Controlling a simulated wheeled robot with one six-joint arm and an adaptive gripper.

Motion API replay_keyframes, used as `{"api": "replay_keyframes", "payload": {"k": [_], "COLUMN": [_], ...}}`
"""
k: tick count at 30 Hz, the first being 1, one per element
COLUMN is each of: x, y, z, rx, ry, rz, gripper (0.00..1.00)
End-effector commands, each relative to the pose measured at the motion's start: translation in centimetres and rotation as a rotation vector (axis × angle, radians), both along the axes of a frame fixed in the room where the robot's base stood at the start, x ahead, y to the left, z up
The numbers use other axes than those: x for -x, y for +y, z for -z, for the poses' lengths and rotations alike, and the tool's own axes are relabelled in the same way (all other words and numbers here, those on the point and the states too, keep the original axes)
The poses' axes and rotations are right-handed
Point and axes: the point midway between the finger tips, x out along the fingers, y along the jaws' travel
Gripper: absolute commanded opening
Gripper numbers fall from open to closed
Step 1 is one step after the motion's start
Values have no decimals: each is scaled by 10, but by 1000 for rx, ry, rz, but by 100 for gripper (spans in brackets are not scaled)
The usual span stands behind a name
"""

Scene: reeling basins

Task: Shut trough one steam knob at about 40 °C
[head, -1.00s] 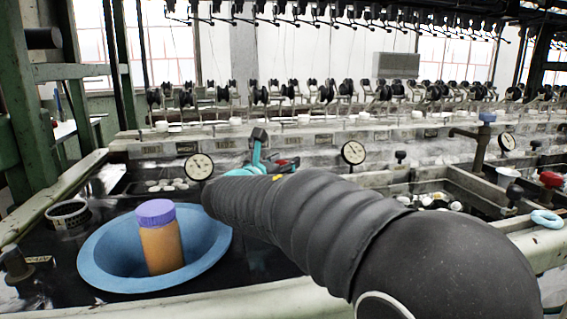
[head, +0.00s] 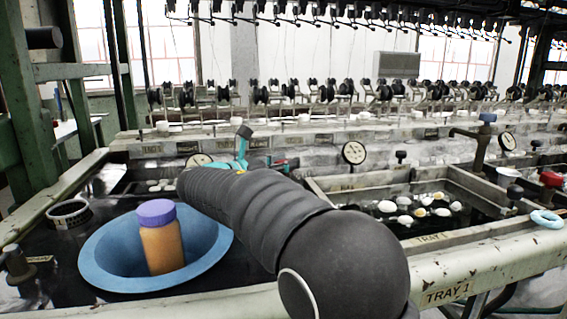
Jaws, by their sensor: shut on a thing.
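My gripper (head: 243,150), teal with a grey end piece, shows partly beyond my black arm at the back wall of the left trough (head: 215,289). It is shut, seemingly on the steam knob, right of the left dial gauge (head: 199,160). The knob and fingertips are hidden, so the knob's setting cannot be told. My arm covers the lower part of that gauge, and its reading cannot be made out.
A blue basin (head: 95,262) with a purple-lidded orange jar (head: 160,240) sits in the left trough, near a round container (head: 69,214). Another gauge (head: 354,152), a black knob (head: 401,155) and a red-topped valve (head: 550,179) stand right. White cocoons (head: 387,206) float in the right tray.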

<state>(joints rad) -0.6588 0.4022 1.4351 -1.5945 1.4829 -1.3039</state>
Motion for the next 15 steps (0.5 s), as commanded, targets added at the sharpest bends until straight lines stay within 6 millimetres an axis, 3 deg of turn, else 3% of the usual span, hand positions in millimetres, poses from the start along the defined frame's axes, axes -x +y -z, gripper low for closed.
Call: {"api": "replay_keyframes", "payload": {"k": [4, 5, 7, 8, 15], "x": [0, 0, 0, 0, 0], "y": [0, 0, 0, 0, 0], "z": [-1, -1, -1, -1, 0], "rx": [0, 0, 0, 0, 0], "ry": [-1, -1, -1, -1, -1], "rz": [-1, -1, -1, -1, -1], "gripper": [10, 50, 68, 71, 71]}}
